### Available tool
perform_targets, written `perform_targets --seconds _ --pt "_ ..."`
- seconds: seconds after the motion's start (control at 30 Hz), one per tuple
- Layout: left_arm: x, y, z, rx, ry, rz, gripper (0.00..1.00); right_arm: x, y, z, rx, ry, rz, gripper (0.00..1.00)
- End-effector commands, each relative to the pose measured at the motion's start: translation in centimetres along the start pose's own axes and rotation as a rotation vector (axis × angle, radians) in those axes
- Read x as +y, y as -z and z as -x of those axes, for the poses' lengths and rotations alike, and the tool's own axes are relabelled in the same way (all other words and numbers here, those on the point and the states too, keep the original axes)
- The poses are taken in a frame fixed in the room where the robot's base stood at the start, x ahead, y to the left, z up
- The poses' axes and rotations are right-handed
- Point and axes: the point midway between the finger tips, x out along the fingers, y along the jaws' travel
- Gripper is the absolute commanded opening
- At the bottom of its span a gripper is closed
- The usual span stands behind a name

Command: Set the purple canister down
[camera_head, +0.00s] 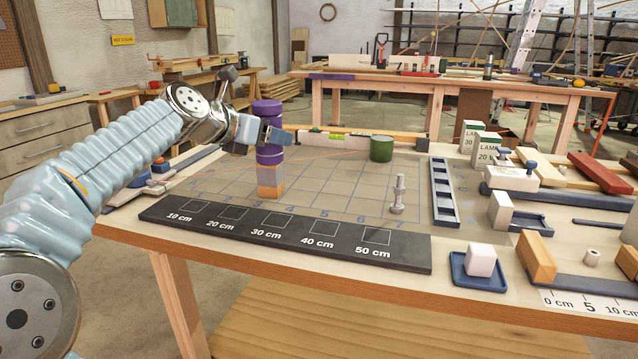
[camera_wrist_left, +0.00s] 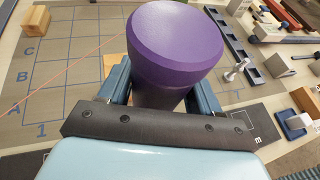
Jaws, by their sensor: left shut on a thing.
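The purple canister (camera_head: 269,155) stands upright in the grip of my left gripper (camera_head: 268,134). In the left wrist view the canister (camera_wrist_left: 176,40) fills the space between the two blue fingers, with its round top toward the camera. In the head view a pale wooden block (camera_head: 270,180) is directly under the canister, on the gridded mat (camera_head: 335,185). I cannot tell whether the canister touches the block. My right gripper is not in view.
A black board with marked squares (camera_head: 285,235) lies along the table's front edge. A green cylinder (camera_head: 382,148) and a grey bolt-like piece (camera_head: 398,195) stand on the mat to the right. A level (camera_head: 340,140) lies behind. The mat between them is mostly clear.

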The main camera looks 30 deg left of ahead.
Motion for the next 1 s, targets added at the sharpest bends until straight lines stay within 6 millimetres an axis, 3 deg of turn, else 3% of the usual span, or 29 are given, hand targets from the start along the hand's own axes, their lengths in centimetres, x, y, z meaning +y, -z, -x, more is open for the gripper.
perform_targets --seconds 0.2,0.4,0.67,0.8,1.0 --pt "-2.7 0.4 -6.4 0.003 0.003 -0.002 0.24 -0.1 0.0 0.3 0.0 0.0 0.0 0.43" --pt "-3.9 2.8 -10.3 0.001 0.001 0.001 0.24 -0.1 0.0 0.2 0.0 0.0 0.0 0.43" --pt "-4.6 4.3 -12.8 0.002 0.001 0.0 0.24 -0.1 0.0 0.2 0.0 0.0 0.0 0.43" --pt "-4.5 6.7 -13.7 0.0 -0.002 0.001 0.24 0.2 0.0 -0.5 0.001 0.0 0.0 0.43" --pt "-4.6 6.9 -13.8 -0.002 0.0 -0.001 0.24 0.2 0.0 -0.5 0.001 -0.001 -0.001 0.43"
